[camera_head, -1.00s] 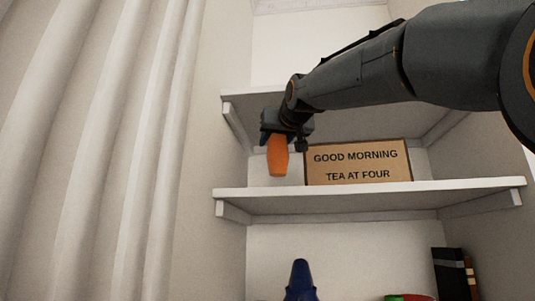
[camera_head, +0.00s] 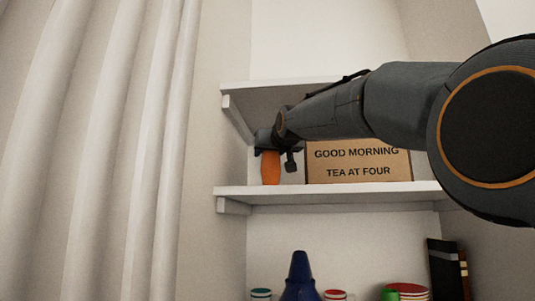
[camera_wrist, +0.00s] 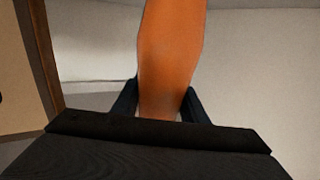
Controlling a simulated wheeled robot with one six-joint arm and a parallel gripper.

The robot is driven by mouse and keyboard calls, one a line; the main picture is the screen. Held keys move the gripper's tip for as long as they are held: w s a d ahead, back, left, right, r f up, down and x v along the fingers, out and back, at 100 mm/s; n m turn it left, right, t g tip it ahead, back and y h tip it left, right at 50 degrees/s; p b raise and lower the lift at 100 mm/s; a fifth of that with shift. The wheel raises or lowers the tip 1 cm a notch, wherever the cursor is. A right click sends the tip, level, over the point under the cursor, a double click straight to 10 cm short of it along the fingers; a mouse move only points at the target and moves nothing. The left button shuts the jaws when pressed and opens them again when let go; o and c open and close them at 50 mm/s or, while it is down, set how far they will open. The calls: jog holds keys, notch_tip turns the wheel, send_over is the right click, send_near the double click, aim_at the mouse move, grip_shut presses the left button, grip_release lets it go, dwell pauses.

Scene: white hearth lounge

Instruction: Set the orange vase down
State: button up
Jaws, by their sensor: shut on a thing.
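The orange vase (camera_head: 271,168) is upright at the left end of the middle shelf (camera_head: 330,190), left of the sign. Its lower end shows at or just behind the shelf's front edge; I cannot tell whether it touches the shelf. My gripper (camera_head: 268,149) is shut on the vase's upper part and hides its top. In the wrist view the vase (camera_wrist: 170,50) stands between my two dark fingers (camera_wrist: 160,104).
A brown sign (camera_head: 358,161) reading "GOOD MORNING TEA AT FOUR" stands right of the vase. An upper shelf (camera_head: 270,86) is above. Below are a dark blue cone-shaped object (camera_head: 299,275), cups, red dishes (camera_head: 408,290) and dark books (camera_head: 443,270). A pale curtain (camera_head: 100,150) hangs at left.

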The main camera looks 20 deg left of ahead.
jog(key=shift+f, duration=0.35)
jog(key=shift+f, duration=0.1)
jog(key=o, duration=1.2)
jog(key=b+v, duration=0.6)
jog(key=v, duration=0.6)
